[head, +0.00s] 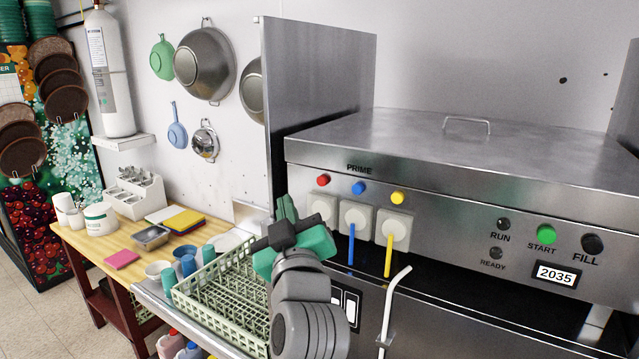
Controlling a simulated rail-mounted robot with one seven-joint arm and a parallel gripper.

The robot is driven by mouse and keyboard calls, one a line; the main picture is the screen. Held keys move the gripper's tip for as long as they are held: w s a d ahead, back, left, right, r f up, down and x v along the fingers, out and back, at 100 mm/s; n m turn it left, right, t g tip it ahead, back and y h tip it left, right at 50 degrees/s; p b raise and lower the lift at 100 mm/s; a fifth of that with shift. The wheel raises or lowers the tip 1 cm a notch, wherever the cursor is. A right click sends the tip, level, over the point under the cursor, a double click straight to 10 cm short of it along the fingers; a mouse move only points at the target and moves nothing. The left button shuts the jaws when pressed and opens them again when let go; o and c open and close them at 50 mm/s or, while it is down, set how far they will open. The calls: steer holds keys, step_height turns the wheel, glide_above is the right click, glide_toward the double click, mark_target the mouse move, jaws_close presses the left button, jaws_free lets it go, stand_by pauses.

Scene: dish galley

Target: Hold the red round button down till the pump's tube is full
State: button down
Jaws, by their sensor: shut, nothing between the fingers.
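The red round button (323,180) is on the steel machine's front panel, leftmost of three under the word PRIME. Its white square pump (322,207) sits just below it. That pump's tube is hidden behind my gripper, so I cannot see how full it is. My gripper (287,209), green and black, is shut and empty. In the picture it is below and left of the red button, with a visible gap between them. The blue button (359,188) and yellow button (398,198) sit to the right, above pumps with a blue tube (351,246) and a yellow tube (388,256).
A green START button (546,234), a black FILL knob (592,244) and a display reading 2035 (556,275) are farther right. A steel side panel (315,80) rises left of the machine. A pale green dish rack (190,297) lies below left. A bent white pipe (393,305) stands in front.

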mark_target(322, 181)
steer(key=shift+w+d+b, duration=0.75)
steer(key=shift+w, duration=0.35)
steer(key=shift+w+d+b, duration=0.75)
steer(key=shift+w, duration=0.35)
steer(key=shift+w+d+b, duration=0.75)
steer(key=shift+w, duration=0.35)
steer(key=shift+w+d+f+b, duration=0.1)
steer(key=shift+w+d+b, duration=0.05)
steer(key=shift+b, duration=0.2)
steer(key=shift+w, duration=0.15)
steer(key=shift+d, duration=0.1)
steer(key=shift+w+d+b, duration=0.25)
steer(key=shift+w+b, duration=0.2)
steer(key=shift+b, duration=0.2)
stand_by(1.0)
stand_by(0.7)
steer(key=shift+s+a+p, duration=0.4)
steer(key=shift+s+a, duration=0.1)
steer(key=shift+s, duration=0.25)
